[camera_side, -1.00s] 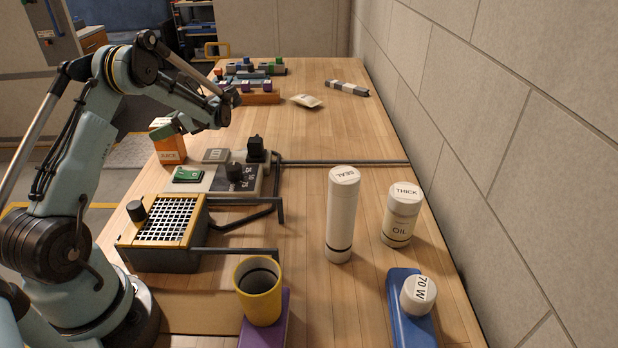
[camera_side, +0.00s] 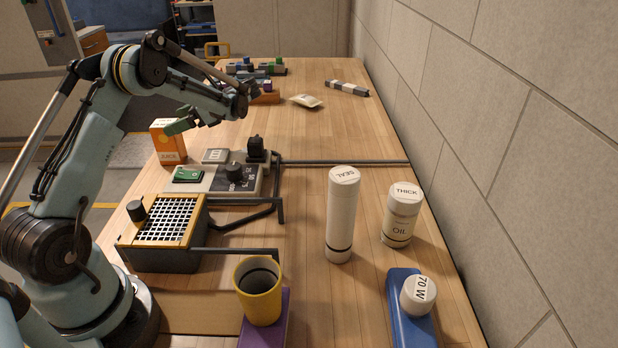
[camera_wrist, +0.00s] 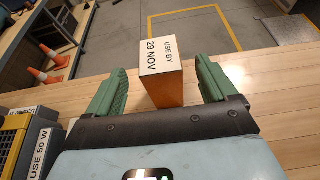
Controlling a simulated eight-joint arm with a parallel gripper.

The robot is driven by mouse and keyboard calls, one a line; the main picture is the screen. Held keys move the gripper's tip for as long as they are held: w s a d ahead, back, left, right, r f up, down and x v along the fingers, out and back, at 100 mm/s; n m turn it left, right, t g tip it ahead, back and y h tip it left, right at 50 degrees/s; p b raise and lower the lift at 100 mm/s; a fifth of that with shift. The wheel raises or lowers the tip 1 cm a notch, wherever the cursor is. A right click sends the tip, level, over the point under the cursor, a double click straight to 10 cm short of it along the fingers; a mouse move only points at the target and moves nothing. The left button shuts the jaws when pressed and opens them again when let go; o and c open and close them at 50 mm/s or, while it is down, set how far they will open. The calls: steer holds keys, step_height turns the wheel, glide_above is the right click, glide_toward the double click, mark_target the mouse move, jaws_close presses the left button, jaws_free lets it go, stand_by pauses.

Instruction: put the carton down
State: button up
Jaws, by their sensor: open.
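The orange juice carton (camera_side: 169,145) stands upright on the wooden table near its left edge in the side view. In the wrist view the carton (camera_wrist: 162,72) shows its white top with "USE BY 29 NOV" and an orange side. My gripper (camera_side: 180,121) is just above and beside the carton in the side view. In the wrist view my gripper (camera_wrist: 160,85) has its two green fingers wide apart, one on each side of the carton, with a gap to it on both sides.
A grey control panel (camera_side: 214,180) with a green switch and black knobs lies in front of the carton. A grilled box (camera_side: 165,222), a yellow cup (camera_side: 258,290) and white containers (camera_side: 341,212) stand nearer. The table's middle is clear.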

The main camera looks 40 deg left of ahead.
steer(key=w+d+r+t, duration=0.5)
steer(key=d+r, duration=0.2)
steer(key=d, duration=0.3)
steer(key=s+d+n+t+h, duration=0.3)
steer(key=d+t, duration=0.1)
steer(key=d, duration=0.4)
steer(key=s+d+f+n+t+h, duration=0.1)
steer(key=s+d+n+t+h, duration=0.2)
steer(key=d, duration=0.5)
steer(key=s+d+f+n+t+h, duration=0.1)
steer(key=s+d+n+t+h, duration=0.2)
steer(key=d, duration=0.5)
steer(key=shift+s+f+t+h, duration=0.2)
steer(key=shift+s+t+h, duration=0.15)
steer(key=shift+t, duration=0.55)
